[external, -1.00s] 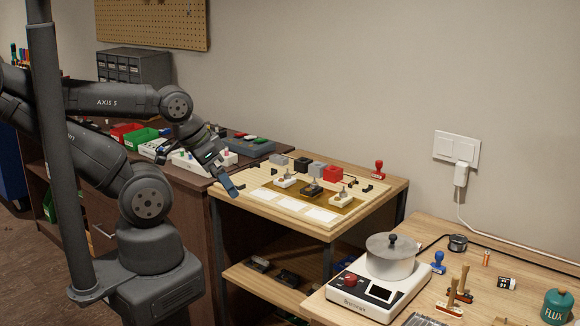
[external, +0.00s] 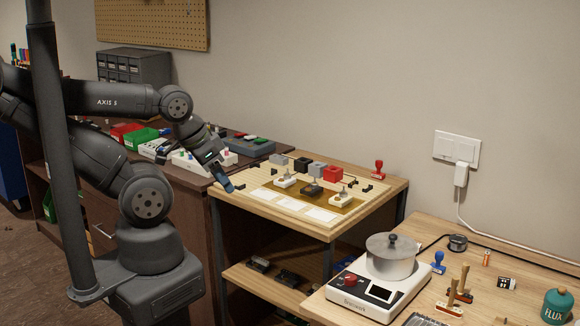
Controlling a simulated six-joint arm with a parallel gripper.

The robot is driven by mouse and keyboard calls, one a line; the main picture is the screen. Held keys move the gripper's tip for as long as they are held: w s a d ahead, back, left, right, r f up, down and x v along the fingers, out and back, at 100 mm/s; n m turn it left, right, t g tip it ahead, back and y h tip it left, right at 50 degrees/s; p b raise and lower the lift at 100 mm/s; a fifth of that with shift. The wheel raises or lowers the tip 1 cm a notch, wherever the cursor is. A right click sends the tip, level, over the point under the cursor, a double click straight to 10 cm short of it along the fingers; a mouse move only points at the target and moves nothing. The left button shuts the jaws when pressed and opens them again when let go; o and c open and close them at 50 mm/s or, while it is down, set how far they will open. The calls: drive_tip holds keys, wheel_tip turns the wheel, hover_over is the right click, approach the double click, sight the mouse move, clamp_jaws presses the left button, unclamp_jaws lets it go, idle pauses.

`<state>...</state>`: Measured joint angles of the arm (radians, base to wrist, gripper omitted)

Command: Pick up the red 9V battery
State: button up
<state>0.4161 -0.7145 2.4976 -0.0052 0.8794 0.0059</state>
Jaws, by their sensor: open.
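A red block-shaped thing (external: 333,174), which looks like the red 9V battery, stands at the back of the light wooden board (external: 385,187) in the external view. It is at the right end of a row with grey and dark blocks. My gripper (external: 229,187) hangs over the left edge of the board, pointing down, well to the left of the red block and apart from it. Its jaws are open. They are small here and I see nothing between them.
A grey block (external: 317,169) and a dark block (external: 302,164) stand beside the red one. Several switch-like parts (external: 341,199) and white cards (external: 291,204) lie in front. A red stamp (external: 378,169) stands at the back right. A pot (external: 391,257) is on the right bench.

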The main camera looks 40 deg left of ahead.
drive_tip(key=shift+r, duration=0.1)
